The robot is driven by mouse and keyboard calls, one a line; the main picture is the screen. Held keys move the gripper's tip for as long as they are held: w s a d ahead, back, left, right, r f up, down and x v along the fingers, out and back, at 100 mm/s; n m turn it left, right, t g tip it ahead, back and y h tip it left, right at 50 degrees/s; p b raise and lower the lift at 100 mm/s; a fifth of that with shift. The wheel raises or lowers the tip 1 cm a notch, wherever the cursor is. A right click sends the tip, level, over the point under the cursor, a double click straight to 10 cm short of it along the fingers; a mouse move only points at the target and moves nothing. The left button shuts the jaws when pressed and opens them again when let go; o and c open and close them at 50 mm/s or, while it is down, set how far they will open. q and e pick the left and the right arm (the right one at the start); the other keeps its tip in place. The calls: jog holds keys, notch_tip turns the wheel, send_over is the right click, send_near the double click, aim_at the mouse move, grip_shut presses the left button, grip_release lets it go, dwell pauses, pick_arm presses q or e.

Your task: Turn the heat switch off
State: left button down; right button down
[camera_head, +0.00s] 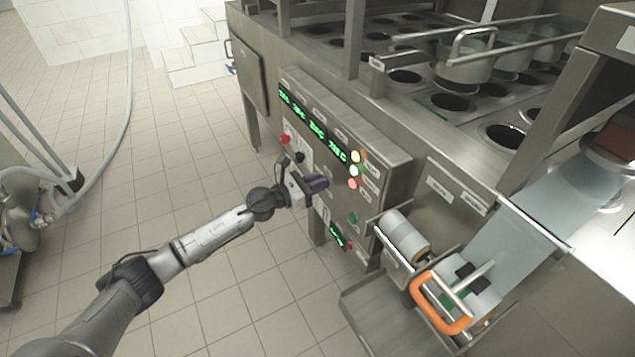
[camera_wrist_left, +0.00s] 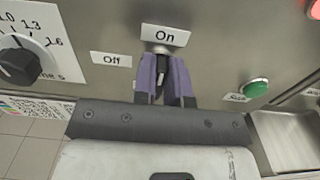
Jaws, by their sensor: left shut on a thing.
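In the left wrist view, my left gripper (camera_wrist_left: 166,92) has its two purple fingers closed around a small metal switch lever (camera_wrist_left: 160,49) on the steel control panel. In the head view, my left gripper (camera_head: 318,184) is at the front of the control panel (camera_head: 385,165), below the indicator lights. My right gripper is not in view.
A black knob (camera_wrist_left: 18,60) with a number scale is left of the switch in the wrist view, and a green button (camera_wrist_left: 256,88) is to the right. In the head view, a film roll (camera_head: 407,236) and an orange handle (camera_head: 440,303) stick out at right. Open tiled floor lies left.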

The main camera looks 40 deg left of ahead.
pick_arm(q)
jog(key=n+p, duration=0.1)
jog(key=n, duration=0.1)
jog(key=n+p, duration=0.2)
jog(key=shift+w+a+r, duration=0.1)
jog(key=shift+a+r, duration=0.05)
jog(key=shift+a, duration=0.05)
jog(key=n+p, duration=0.3)
jog(key=n, duration=0.1)
jog(key=f+n+p, duration=0.1)
jog(key=n+p, duration=0.2)
jog(key=n, duration=0.2)
jog(key=n+p, duration=0.3)
jog(key=n, duration=0.2)
jog(key=shift+w+a+f, duration=0.15)
jog(key=shift+a+f, duration=0.05)
jog(key=shift+a, duration=0.15)
dwell(0.3)
jog(key=c, duration=1.2)
grip_release()
jog(key=shift+o, duration=0.2)
